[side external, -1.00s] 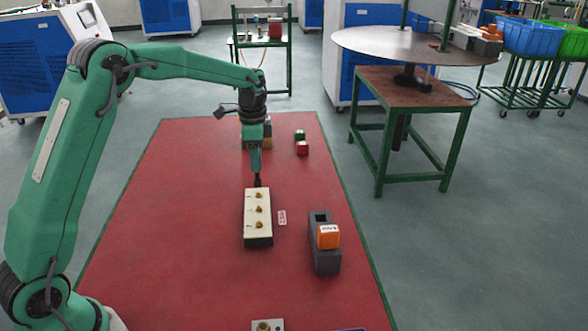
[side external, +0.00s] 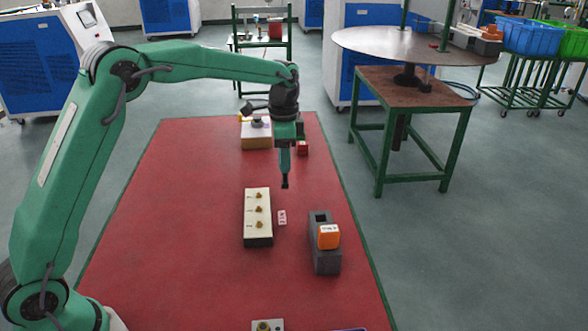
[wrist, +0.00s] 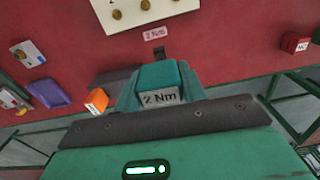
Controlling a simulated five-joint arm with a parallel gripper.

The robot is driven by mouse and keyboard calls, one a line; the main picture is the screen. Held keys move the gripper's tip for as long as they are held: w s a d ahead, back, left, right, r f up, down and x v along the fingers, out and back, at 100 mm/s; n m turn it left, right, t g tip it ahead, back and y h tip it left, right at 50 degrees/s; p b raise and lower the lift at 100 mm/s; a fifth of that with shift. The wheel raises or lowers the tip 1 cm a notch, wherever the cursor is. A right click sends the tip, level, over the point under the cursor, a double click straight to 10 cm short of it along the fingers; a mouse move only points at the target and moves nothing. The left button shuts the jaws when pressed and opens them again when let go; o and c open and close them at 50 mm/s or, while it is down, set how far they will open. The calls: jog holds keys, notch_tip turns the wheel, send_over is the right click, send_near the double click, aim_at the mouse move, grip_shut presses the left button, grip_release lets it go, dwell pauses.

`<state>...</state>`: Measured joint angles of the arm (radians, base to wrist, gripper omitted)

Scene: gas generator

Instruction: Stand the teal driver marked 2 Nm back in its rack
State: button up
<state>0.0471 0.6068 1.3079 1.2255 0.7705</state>
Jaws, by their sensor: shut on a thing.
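My gripper (side external: 286,138) is shut on the teal driver (side external: 285,160) and holds it roughly upright, dark tip down, above the red table. In the wrist view the driver (wrist: 158,76) shows a white label reading 2 Nm. The dark grey rack (side external: 325,262) stands to the right and nearer the side camera. It holds an orange driver (side external: 329,238) in its near part and has an open slot at its far part. My gripper is behind and left of the rack, apart from it.
A white-topped block (side external: 250,238) with brass fittings stands left of the rack. A small 2 Nm card (side external: 282,217) lies beside it. A red block (side external: 302,149) and a box (side external: 256,141) are farther back. The table's right part beyond the rack is clear.

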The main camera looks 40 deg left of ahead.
jog(key=d+r, duration=0.3)
jog(key=d, duration=0.9)
jog(key=shift+s+r, duration=0.3)
jog(key=shift+r, duration=0.1)
jog(key=shift+f, duration=0.1)
jog(key=shift+f, duration=2.8)
jog(key=shift+f, duration=3.7)
jog(key=o, duration=1.1)
jog(key=shift+c, duration=0.2)
notch_tip(320, 180, up, 8)
